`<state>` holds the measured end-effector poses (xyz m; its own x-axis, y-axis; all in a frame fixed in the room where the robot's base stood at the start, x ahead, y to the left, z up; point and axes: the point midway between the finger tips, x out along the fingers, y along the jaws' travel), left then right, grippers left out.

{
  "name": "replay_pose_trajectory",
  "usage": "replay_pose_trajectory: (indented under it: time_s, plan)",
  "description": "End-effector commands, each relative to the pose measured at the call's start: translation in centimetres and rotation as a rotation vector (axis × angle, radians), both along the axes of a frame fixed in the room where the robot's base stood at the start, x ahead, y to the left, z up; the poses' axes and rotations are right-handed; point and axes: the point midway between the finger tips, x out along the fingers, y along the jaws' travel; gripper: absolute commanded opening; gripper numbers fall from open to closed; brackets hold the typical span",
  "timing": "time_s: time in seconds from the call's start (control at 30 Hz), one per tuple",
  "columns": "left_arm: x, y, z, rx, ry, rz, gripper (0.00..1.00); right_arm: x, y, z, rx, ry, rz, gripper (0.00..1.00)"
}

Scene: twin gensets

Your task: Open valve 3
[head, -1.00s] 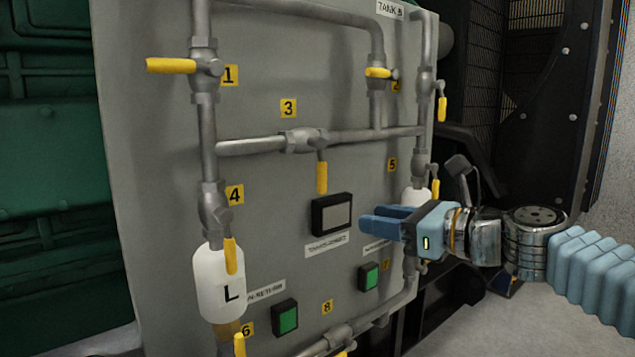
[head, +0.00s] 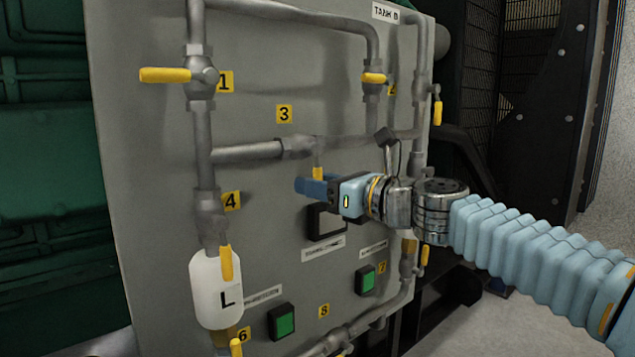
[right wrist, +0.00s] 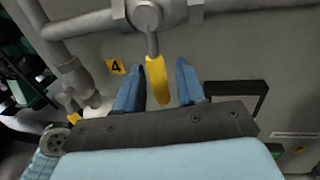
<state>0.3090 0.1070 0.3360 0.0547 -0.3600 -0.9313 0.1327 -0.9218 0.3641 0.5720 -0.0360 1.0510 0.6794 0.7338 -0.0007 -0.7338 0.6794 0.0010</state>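Valve 3 (head: 297,148) sits on the horizontal pipe in the middle of the panel, below its yellow "3" label (head: 284,114). Its yellow handle (head: 317,173) hangs down, across the pipe; its lower part is hidden behind my right gripper in the head view. My right gripper (head: 312,187) is at the handle's lower end. In the right wrist view the two blue fingers (right wrist: 160,88) are apart, with the yellow handle (right wrist: 157,80) between them and gaps on both sides. My left gripper is not in view.
A dark-framed box (head: 326,222) is on the panel just below my right gripper. Valve 4 (head: 211,215) is at lower left, valve 1 (head: 200,76) at upper left and valve 2 (head: 374,79) at upper right. Green buttons (head: 282,321) sit lower down.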

Motion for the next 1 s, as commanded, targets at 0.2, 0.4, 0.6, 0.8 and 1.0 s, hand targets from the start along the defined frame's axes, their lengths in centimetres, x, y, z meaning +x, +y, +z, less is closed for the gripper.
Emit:
replay_pose_trajectory:
  time_s: [0.2, 0.4, 0.6, 0.8, 1.0]
  plan:
    - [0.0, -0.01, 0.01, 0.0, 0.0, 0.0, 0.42, 0.11, 0.15, 0.01, 0.0, 0.0, 0.0, 0.39]
    - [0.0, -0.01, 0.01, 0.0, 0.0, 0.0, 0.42, 0.1, 0.12, -0.01, 0.0, 0.0, 0.0, 0.19]
    - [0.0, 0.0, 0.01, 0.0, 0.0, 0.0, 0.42, 0.11, 0.1, -0.01, -0.001, -0.001, -0.001, 0.0]
    - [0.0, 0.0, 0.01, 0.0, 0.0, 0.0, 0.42, 0.11, 0.09, -0.01, 0.0, 0.0, -0.001, 0.0]
    - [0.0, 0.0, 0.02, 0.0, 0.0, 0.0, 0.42, 0.03, 0.21, -0.01, 0.022, 0.016, -0.001, 0.0]
